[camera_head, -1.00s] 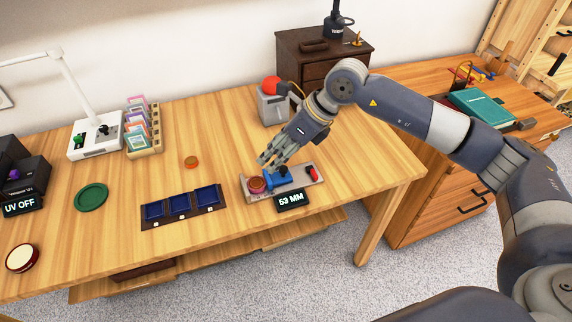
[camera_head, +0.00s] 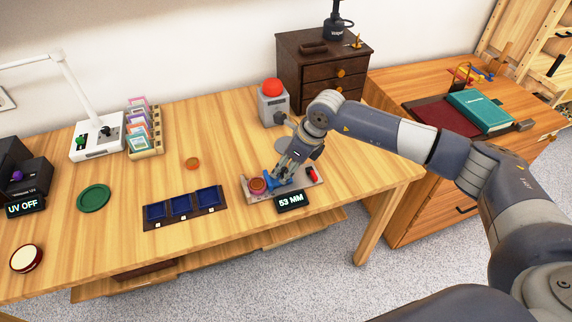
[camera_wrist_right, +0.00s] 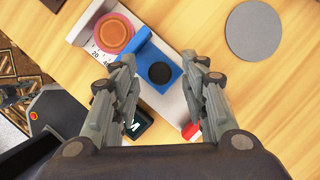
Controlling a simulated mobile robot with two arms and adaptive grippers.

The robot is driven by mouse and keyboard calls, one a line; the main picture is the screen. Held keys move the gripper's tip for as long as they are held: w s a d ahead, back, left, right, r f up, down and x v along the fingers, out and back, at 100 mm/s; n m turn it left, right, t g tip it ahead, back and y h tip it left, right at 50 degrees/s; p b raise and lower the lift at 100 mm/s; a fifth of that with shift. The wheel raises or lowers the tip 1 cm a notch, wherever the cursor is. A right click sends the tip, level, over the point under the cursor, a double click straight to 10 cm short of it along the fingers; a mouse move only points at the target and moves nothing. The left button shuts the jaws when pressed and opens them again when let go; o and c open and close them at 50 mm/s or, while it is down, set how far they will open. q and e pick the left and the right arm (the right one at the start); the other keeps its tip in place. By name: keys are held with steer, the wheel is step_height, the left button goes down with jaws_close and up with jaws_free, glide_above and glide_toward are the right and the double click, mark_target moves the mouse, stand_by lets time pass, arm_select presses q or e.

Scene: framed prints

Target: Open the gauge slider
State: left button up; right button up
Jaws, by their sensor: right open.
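The gauge (camera_head: 256,199) lies on the wooden table, a pale base with a scale; its display (camera_head: 291,200) reads 53 MM. Its blue slider (camera_wrist_right: 158,70) carries a dark round knob (camera_wrist_right: 160,73) in the right wrist view. A round red-orange piece (camera_wrist_right: 114,34) sits on the gauge at the slider's left side. My right gripper (camera_wrist_right: 167,80) is open, with its fingers on either side of the slider and knob; I cannot tell whether they touch. In the head view my right gripper (camera_head: 284,172) reaches down over the gauge and partly hides the slider. My left gripper is not in view.
A grey box with a red dome (camera_head: 272,102) stands behind the gauge. A grey disc (camera_wrist_right: 254,31) lies near it. A tray with blue squares (camera_head: 184,207) lies to the left. A dark drawer cabinet (camera_head: 316,73) stands at the back.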

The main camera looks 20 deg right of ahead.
steer(key=shift+f, duration=0.15)
jaws_close()
steer(key=shift+w+d+f+b, duration=0.1)
steer(key=shift+d+b, duration=0.55)
steer(key=shift+d, duration=0.4)
jaws_free()
steer(key=shift+a, duration=0.1)
steer(key=shift+r, duration=0.2)
steer(key=v, duration=1.2)
